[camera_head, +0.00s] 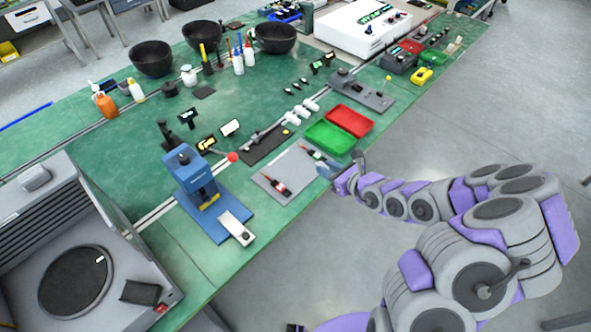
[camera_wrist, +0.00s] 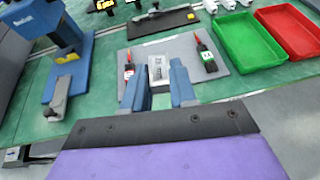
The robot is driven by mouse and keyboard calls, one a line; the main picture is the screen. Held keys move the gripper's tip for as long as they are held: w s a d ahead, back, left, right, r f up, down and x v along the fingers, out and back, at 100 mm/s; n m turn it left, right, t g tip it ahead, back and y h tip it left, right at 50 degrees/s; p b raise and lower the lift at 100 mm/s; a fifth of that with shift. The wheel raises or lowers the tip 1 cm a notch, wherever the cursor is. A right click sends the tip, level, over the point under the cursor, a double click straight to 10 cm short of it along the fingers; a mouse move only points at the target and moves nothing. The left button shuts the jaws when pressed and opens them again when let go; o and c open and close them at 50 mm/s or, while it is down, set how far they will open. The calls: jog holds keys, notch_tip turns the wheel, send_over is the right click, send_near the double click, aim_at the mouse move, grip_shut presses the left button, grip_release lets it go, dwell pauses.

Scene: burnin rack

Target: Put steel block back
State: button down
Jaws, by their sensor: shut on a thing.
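My gripper (camera_head: 324,170) is at the front edge of the bench, beside a grey mat (camera_head: 294,167). In the wrist view its two blue fingers (camera_wrist: 159,88) are shut on a small silver-grey steel block (camera_wrist: 158,67) with markings on its face. The block shows between the fingertips, with the grey mat behind it. I cannot tell whether the block touches the mat. In the head view the block cannot be made out clearly. Two red-and-black tools, one left (camera_wrist: 128,70) and one right (camera_wrist: 206,56), lie on the mat on either side of the block.
A blue press (camera_head: 197,180) stands left of the mat, with a grey piece (camera_head: 237,228) at its base. A green tray (camera_head: 329,137) and a red tray (camera_head: 351,119) sit right of the mat. A dark strip (camera_head: 266,146) lies behind it. The floor in front is clear.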

jog(key=s+a+f+n+g+y, duration=0.1)
jog(key=s+a+f, duration=0.2)
jog(key=s+f, duration=0.35)
jog(key=b, duration=0.3)
send_over(300, 173)
notch_tip(300, 173, down, 3)
jog(key=shift+s+a+f, duration=0.1)
jog(key=shift+a+f, duration=0.1)
jog(key=shift+f, duration=0.1)
notch_tip(300, 173, down, 3)
jog(key=shift+f+b, duration=0.1)
jog(key=shift+b, duration=0.55)
jog(key=c, duration=0.9)
grip_release()
